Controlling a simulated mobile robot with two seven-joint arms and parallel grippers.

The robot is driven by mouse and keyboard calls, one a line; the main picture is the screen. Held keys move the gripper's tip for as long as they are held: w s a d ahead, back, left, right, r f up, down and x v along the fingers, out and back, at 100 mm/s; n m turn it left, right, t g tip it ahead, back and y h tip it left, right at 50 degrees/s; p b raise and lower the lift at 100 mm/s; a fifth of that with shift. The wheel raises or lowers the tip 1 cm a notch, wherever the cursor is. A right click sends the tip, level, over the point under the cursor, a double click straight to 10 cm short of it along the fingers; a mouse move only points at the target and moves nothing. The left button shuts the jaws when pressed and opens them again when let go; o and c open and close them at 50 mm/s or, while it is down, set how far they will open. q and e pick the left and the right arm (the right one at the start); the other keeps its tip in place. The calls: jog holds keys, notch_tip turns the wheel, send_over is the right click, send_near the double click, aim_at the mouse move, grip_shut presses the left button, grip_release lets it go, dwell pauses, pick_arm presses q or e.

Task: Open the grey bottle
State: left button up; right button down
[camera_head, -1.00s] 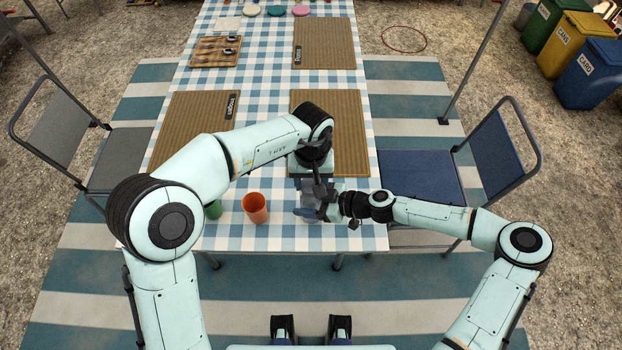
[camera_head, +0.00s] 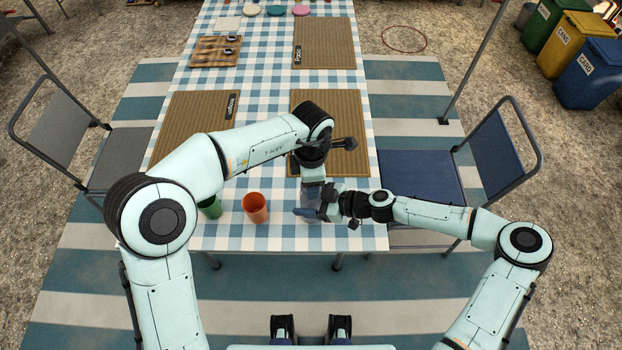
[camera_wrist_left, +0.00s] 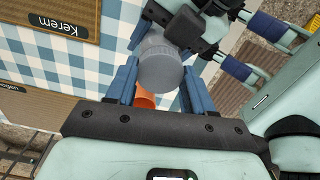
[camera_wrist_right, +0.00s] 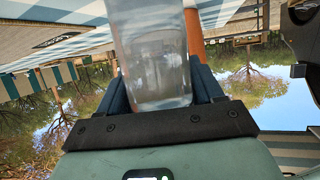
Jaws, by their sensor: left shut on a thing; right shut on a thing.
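The grey bottle (camera_wrist_right: 152,50) is a clear, greyish body that fills the middle of the right wrist view. My right gripper (camera_wrist_right: 160,88) is shut on this body from the side; in the head view it (camera_head: 312,212) is near the table's front edge. The bottle's grey round cap (camera_wrist_left: 160,66) shows in the left wrist view, between the fingers of my left gripper (camera_wrist_left: 158,86), which is shut on it from above. In the head view my left wrist hides most of the bottle. I cannot tell whether the cap is loose.
An orange cup (camera_head: 255,208) and a partly hidden green cup (camera_head: 211,209) stand left of the grippers on the checked table (camera_head: 280,240). Woven mats lie behind, one (camera_head: 345,120) just beyond my left wrist. A blue chair (camera_head: 420,180) is at the right.

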pick_arm(q)
jog(key=n, duration=1.1)
jog(key=shift+r, duration=0.1)
jog(key=n, duration=0.6)
jog(key=shift+n, duration=0.3)
jog(key=n, duration=0.6)
jog(key=shift+r, duration=0.15)
jog(key=shift+r, duration=0.95)
jog(key=shift+r, duration=0.1)
